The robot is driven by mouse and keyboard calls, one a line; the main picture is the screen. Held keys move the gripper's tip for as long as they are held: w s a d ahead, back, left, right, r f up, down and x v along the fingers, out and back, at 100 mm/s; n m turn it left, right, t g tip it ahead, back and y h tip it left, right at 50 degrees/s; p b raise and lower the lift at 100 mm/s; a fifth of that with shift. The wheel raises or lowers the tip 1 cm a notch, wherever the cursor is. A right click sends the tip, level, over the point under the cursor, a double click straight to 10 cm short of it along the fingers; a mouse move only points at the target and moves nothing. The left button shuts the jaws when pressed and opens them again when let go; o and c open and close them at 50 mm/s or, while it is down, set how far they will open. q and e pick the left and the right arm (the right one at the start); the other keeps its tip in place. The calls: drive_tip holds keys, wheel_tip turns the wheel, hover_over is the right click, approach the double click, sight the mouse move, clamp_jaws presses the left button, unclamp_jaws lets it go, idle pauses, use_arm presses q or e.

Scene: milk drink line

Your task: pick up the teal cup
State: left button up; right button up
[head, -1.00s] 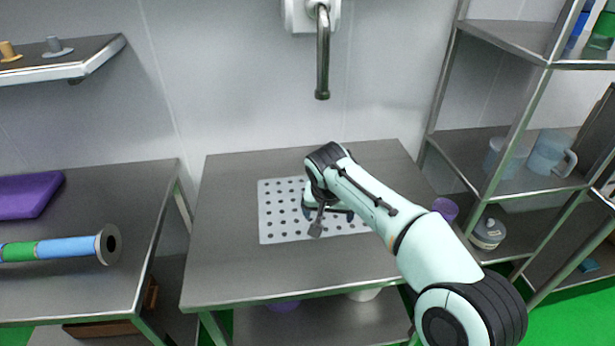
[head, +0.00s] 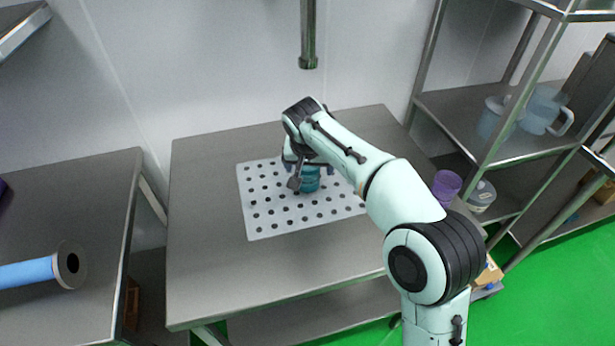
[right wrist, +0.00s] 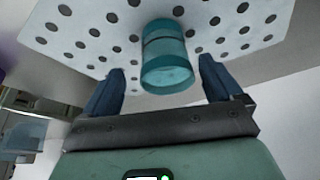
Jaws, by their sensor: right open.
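The teal cup (head: 310,179) stands on the white perforated board on the middle table, partly hidden by my right gripper in the head view. My right gripper (head: 308,172) is at the cup, coming from above and behind the arm. In the right wrist view the cup (right wrist: 167,58) lies between and just beyond the two open dark fingers of the gripper (right wrist: 160,85). Gaps show between the cup and both fingers. My left gripper is not in view.
The perforated board (head: 270,217) lies on the steel table (head: 215,275), with bare steel around it. A tap pipe (head: 308,40) hangs above the back. A shelf rack (head: 500,150) with clear jugs and a purple cup (head: 446,186) stand at right. A roll (head: 35,270) lies on the left table.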

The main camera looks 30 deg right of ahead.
drive_tip(key=x, duration=0.3)
drive_tip(key=b+x, duration=0.1)
drive_tip(key=x, duration=0.1)
drive_tip(key=shift+w+a, duration=0.15)
drive_tip(key=shift+w, duration=0.2)
drive_tip(key=shift+c, duration=0.3)
drive_tip(key=c, duration=1)
